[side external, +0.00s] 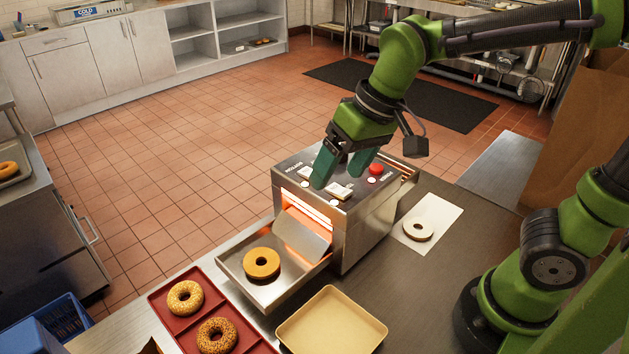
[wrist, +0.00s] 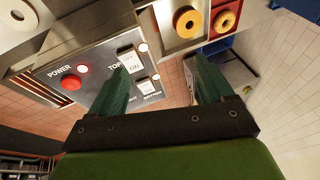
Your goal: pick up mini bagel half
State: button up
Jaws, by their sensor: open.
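A pale bagel half (side external: 409,230) lies on a white sheet (side external: 440,215) to the right of the toaster (side external: 355,225); it also shows at the top left of the wrist view (wrist: 29,19). A golden-brown bagel piece (side external: 275,266) lies on the toaster's metal front tray (side external: 236,264) and shows at the top of the wrist view (wrist: 177,22). I cannot tell which one is the mini half. My gripper (side external: 339,172) is open and empty, fingers pointing down over the toaster's control panel. In the wrist view its fingers (wrist: 156,66) stand wide apart beside the switches.
The toaster panel has a red knob (side external: 376,168) and white switches (side external: 340,191); its slot glows orange. A red tray (side external: 160,304) with seeded bagels and an empty beige tray (side external: 333,325) stand in front. Some bare steel counter shows right of the beige tray.

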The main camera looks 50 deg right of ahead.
jog(key=w+a+f+n+g+h, duration=0.25)
jog(key=w+a, duration=0.45)
jog(key=a, duration=0.4)
jog(key=m, duration=0.2)
send_over(260, 255)
jog(key=s, duration=0.2)
jog(key=shift+g, duration=0.45)
jog(key=f, duration=1)
jog(key=shift+w+a, duration=0.2)
jog(key=shift+a, duration=0.2)
jog(key=shift+w+f, duration=0.15)
jog(key=shift+f, duration=2.55)
jog(key=c, duration=0.7)
